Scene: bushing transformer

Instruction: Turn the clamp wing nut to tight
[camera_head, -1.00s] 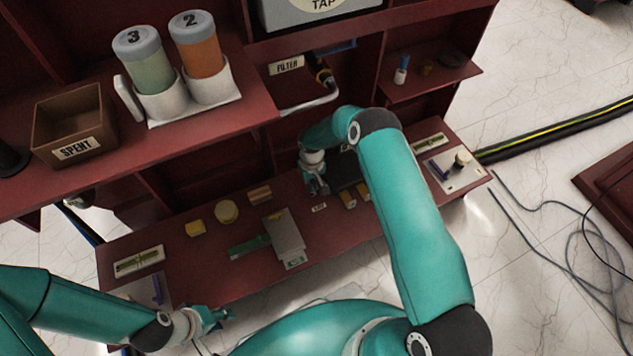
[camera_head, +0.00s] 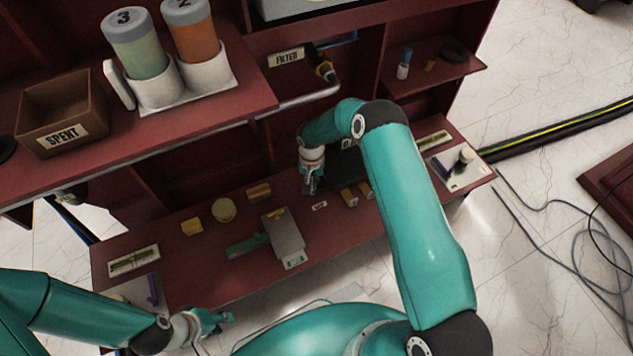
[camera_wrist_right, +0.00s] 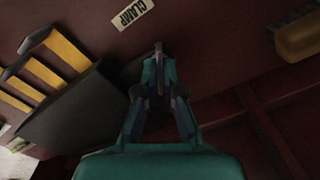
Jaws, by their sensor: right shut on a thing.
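My right gripper (camera_head: 309,187) reaches down to the red bench, just left of a dark block. In the right wrist view, its fingertips (camera_wrist_right: 158,62) are shut on a small, thin grey piece, which I take to be the clamp wing nut (camera_wrist_right: 158,47). The fingers hide most of the nut, so its angle cannot be read. A white CLAMP label (camera_wrist_right: 132,13) lies beyond the fingertips; a small label (camera_head: 320,205) also shows in the head view. My left gripper (camera_head: 218,318) hangs empty at the bench's front edge, too small to tell its opening.
The dark block (camera_wrist_right: 75,110) with yellow bars stands close to the right gripper. A grey scale-like plate (camera_head: 285,238) and several yellowish pieces lie on the bench. The shelf above holds a SPENT box (camera_head: 62,112) and two canisters.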

